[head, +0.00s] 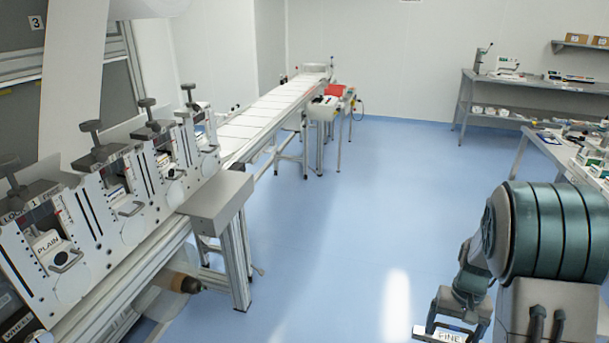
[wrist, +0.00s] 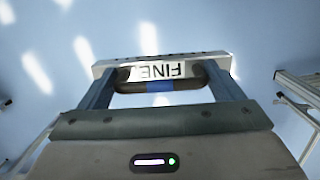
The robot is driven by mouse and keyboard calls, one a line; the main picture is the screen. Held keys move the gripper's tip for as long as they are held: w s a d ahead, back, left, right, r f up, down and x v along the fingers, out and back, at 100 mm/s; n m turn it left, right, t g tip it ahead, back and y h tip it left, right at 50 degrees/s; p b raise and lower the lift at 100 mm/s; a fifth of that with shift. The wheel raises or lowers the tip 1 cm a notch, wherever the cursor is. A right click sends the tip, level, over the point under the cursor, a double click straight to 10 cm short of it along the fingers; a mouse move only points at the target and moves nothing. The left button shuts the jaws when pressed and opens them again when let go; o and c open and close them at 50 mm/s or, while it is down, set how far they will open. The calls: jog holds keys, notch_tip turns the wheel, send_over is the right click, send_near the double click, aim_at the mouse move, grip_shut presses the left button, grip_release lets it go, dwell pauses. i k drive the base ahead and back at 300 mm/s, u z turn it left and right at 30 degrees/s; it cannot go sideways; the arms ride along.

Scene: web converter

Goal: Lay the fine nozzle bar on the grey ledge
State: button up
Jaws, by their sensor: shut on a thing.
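The fine nozzle bar is a pale bar with a white label reading FINE (wrist: 160,70), upside down in the wrist view, and a dark handle with a blue band. My gripper (wrist: 160,87) is shut on this handle, one finger at each end. In the head view my gripper (head: 460,312) is low at the right, with the bar (head: 450,336) partly cut off by the bottom edge. The bar is held over open floor.
Several numbered stations, one labelled PLAIN (head: 47,241), line the machine at the left. A long white conveyor (head: 262,110) runs to the back. A cluttered bench (head: 545,150) stands at the right and a grey table (head: 500,82) behind it. The blue floor (head: 350,220) between is clear.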

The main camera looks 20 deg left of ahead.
aim_at(219, 190)
jog(key=u, duration=0.2)
jog(key=i, duration=1.25)
jog(key=u, duration=1.05)
jog(key=i, duration=0.9)
jog(key=u, duration=0.7)
